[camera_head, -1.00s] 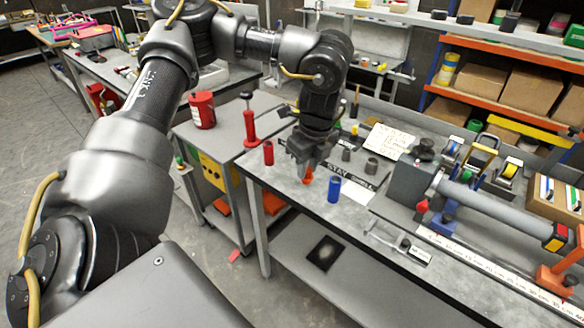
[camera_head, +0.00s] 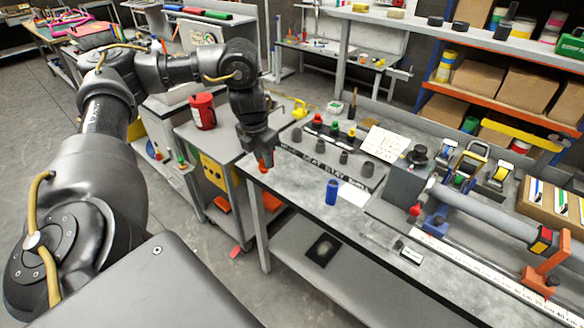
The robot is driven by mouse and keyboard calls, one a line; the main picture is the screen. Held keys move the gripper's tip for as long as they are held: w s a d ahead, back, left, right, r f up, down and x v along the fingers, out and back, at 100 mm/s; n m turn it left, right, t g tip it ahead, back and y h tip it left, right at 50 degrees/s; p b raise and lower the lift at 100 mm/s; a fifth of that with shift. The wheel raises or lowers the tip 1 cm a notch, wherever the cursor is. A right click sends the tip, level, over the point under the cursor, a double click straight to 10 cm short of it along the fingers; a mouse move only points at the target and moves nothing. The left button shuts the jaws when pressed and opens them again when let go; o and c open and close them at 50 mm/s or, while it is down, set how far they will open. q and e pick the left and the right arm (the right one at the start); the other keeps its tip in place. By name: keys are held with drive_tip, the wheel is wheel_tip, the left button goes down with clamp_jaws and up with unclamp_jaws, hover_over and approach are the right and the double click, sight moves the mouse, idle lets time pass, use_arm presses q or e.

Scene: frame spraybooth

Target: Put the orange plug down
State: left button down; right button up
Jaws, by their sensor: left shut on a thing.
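My left gripper (camera_head: 263,153) is shut on the orange plug (camera_head: 265,164), which hangs from its fingertips. The gripper points down over the near left end of the grey workbench (camera_head: 305,195). I cannot tell whether the plug touches the bench top. The red cylinder that stood at this end is hidden, apparently behind the gripper. A blue cylinder (camera_head: 332,192) stands upright on the bench to the right of the gripper. My right gripper is not in view.
Several grey cylinders (camera_head: 344,157) stand along a black lettered strip (camera_head: 324,170). Small coloured-top pieces (camera_head: 333,127) stand behind them. Bare bench lies between gripper and blue cylinder.

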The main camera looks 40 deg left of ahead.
use_arm(q)
drive_tip(key=w+f, duration=0.3)
drive_tip(key=w, duration=0.1)
drive_tip(key=w+f+p, duration=0.1)
drive_tip(key=w+f, duration=0.2)
drive_tip(key=w, duration=0.1)
drive_tip(key=w+f, duration=0.3)
drive_tip(key=w, duration=0.2)
drive_tip(key=shift+d, duration=0.25)
drive_tip(key=shift+w+f+p, duration=0.35)
drive_tip(key=shift+f, duration=0.05)
wheel_tip(320, 180, down, 3)
drive_tip(key=shift+r+p, duration=0.1)
drive_tip(key=shift+p, duration=0.25)
drive_tip(key=shift+w+f, duration=0.1)
drive_tip(key=shift+f, duration=0.1)
